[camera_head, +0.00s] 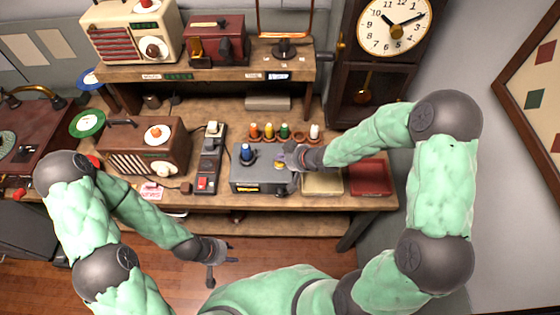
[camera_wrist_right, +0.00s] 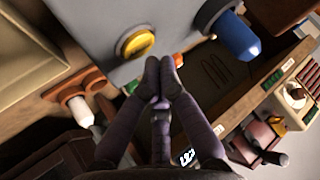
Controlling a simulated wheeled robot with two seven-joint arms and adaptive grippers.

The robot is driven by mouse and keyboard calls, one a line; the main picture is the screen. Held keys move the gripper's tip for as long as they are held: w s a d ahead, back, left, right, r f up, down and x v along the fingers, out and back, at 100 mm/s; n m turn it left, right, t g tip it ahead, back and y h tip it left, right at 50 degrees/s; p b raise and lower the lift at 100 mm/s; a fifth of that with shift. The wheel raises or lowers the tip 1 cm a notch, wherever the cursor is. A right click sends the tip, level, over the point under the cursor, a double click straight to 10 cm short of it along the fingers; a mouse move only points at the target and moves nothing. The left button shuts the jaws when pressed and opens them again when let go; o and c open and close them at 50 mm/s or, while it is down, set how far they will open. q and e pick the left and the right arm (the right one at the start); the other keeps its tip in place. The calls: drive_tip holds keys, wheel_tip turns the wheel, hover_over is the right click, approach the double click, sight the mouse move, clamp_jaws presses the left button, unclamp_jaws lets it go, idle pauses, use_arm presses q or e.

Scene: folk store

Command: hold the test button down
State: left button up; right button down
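The tester is a grey box (camera_head: 262,182) on the workbench, with a blue knob (camera_head: 247,153) on its top left. A round yellow button in a brass ring sits on the same top face and shows clearly in the right wrist view (camera_wrist_right: 136,43). My right gripper (camera_head: 284,160) is at the button in the head view and partly hides it. In the right wrist view its two fingertips (camera_wrist_right: 162,66) are together and empty, close beside the button; I cannot tell if they touch it. My left gripper (camera_head: 222,267) hangs in front of the bench, fingers apart and empty.
A switched power strip (camera_head: 208,162) and a brown radio (camera_head: 147,150) stand left of the box. Several coloured bulbs (camera_head: 269,131) stand behind it. A cream tray (camera_head: 322,182) and a red tray (camera_head: 370,178) lie to its right. A shelf (camera_head: 200,75) overhangs the back.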

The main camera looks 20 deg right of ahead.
sight(282, 164)
wheel_tip(282, 164, up, 5)
drive_tip(key=p, duration=0.5)
drive_tip(key=shift+r, duration=0.1)
idle(0.4)
idle(0.5)
